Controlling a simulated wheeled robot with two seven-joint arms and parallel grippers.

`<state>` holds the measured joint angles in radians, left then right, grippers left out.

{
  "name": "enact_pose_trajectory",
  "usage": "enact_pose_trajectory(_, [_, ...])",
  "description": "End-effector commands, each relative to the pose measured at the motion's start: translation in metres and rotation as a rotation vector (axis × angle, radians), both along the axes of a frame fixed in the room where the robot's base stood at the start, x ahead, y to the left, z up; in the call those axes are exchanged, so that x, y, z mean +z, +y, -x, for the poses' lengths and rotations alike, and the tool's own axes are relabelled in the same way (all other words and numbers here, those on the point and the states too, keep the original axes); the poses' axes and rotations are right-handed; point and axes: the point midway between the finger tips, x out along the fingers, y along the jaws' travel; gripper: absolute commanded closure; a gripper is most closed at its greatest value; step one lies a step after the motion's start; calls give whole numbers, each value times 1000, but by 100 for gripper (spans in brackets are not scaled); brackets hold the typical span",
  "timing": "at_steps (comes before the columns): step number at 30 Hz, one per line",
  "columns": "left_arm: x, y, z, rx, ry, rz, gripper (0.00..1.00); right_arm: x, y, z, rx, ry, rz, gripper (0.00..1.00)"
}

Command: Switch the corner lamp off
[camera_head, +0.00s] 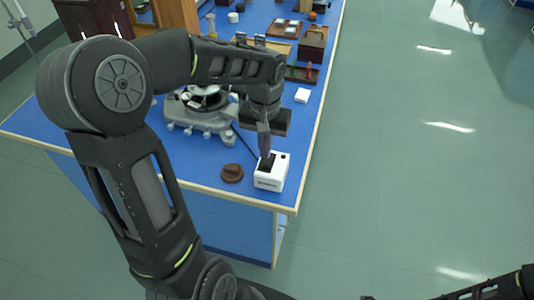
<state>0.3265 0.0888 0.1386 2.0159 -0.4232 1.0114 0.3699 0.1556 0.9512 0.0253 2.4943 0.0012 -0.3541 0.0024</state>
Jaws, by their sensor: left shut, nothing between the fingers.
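A white box (271,180) with a dark label on its front stands near the front right corner of the blue bench (215,172). A dark part, possibly a switch, shows on its top. Which thing is the corner lamp, and whether it is lit, I cannot tell. My left gripper (266,158) points down with its fingers shut and empty, at the top of the white box. Whether the fingertips touch it is unclear. Only part of my right arm shows at the lower right; its gripper is not in view.
A grey spectrometer (200,113) stands left of my left gripper, partly behind my arm. A brown lump (232,173) lies left of the white box. Green floor (420,170) at right is clear.

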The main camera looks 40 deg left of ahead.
Motion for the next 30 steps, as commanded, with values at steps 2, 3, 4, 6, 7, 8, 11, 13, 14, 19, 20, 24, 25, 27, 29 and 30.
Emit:
enact_pose_trajectory(2, [11, 0, 0, 0, 0, 0, 100, 9, 0, 0, 0, 0, 0, 64])
enact_pose_trajectory(3, [14, 0, 0, 0, 0, 0, 100, 11, 0, 0, 0, 0, 0, 64])
enact_pose_trajectory(4, [17, 0, 0, 0, 0, 0, 100, 13, 0, 0, 0, 0, 0, 64])
enact_pose_trajectory(6, [23, 0, 0, -1, -1, 0, 100, 18, 0, 0, 0, 0, 0, 64])
enact_pose_trajectory(7, [26, 0, 0, -1, -1, 0, 100, 20, 0, 0, 0, 0, 0, 64])
enact_pose_trajectory(8, [28, 0, 0, -1, -1, 0, 100, 21, 0, 0, 0, 0, 0, 64])
enact_pose_trajectory(11, [34, 0, 0, -1, -1, 0, 100, 26, 0, 0, 0, 0, 0, 64])
enact_pose_trajectory(13, [37, 0, 0, -1, -1, 0, 100, 27, 0, 0, 0, 0, 0, 64])
enact_pose_trajectory(14, [37, 0, 0, -1, 0, 0, 100, 27, 0, 0, 0, 0, 0, 64])
enact_pose_trajectory(19, [36, 0, 0, -1, 0, 0, 100, 26, 0, 0, 0, 0, 0, 64])
enact_pose_trajectory(20, [36, 0, 0, -1, 0, 0, 100, 26, 0, 0, 0, 0, 0, 64])
enact_pose_trajectory(24, [36, 0, 0, -1, 0, 0, 100, 26, 0, 0, 0, 0, 0, 64])
enact_pose_trajectory(25, [36, 0, 0, -1, 0, 0, 100, 26, 0, 0, 0, 0, 0, 64])
enact_pose_trajectory(27, [36, 0, 0, -1, 0, 0, 100, 26, 0, 0, 0, 0, 0, 64])
enact_pose_trajectory(29, [36, 0, 0, -1, 0, 0, 100, 26, 0, 0, 0, 0, 0, 64])
enact_pose_trajectory(30, [36, 0, 0, -1, 0, 0, 100, 26, 0, 0, 0, 0, 0, 64])
